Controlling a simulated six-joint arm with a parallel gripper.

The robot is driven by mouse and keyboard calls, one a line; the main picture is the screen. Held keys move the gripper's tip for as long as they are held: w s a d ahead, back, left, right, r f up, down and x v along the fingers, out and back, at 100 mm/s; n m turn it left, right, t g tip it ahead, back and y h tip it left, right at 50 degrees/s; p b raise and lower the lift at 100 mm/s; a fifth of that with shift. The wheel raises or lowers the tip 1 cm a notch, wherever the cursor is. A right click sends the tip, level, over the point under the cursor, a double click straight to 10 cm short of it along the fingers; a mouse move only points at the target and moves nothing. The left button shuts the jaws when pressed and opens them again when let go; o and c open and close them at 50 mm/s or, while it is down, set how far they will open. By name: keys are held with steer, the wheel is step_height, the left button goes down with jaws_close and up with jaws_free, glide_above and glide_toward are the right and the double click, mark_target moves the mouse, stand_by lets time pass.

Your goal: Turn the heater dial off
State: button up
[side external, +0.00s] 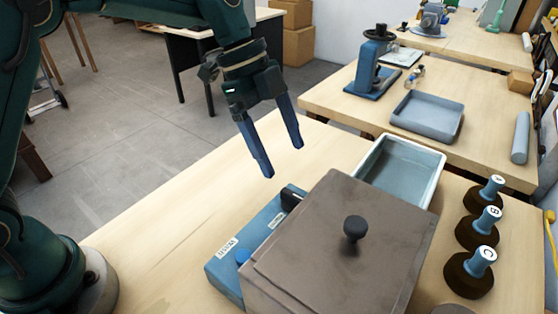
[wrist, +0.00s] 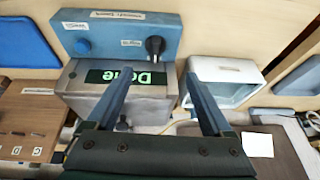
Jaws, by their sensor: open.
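A blue control box (side external: 232,262) stands on the table along the near side of a grey-brown lidded box.
The lidded box (side external: 325,255) has a black lid knob (side external: 354,228). A white-rimmed tray (side external: 432,160) sits behind. Several stamps lettered A, B and C (side external: 479,222) stand at right. The table is bare at left.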

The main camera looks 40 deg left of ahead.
steer(key=s+a+r+n+t+y, duration=0.2)
steer(key=s+a+r+n+t, duration=0.3)
steer(key=s+r, duration=0.35)
steer(key=s+a+f+n+y, duration=0.1)
steer(key=s+a+f+n, duration=0.1)
steer(key=s+n, duration=0.3)
steer(key=s+a+f+n+y, duration=0.1)
steer(key=s+a+f+n, duration=0.1)
steer(key=s+n, duration=0.3)
steer(key=shift+s+a+f+n+g, duration=0.35)
steer(key=shift+f+n, duration=0.55)
steer(key=shift+n, duration=1)
steer(key=shift+w+a+f+m+y, duration=0.2)
steer(key=shift+w+a+m+y, duration=0.15)
steer(key=shift+w+a, duration=0.25)
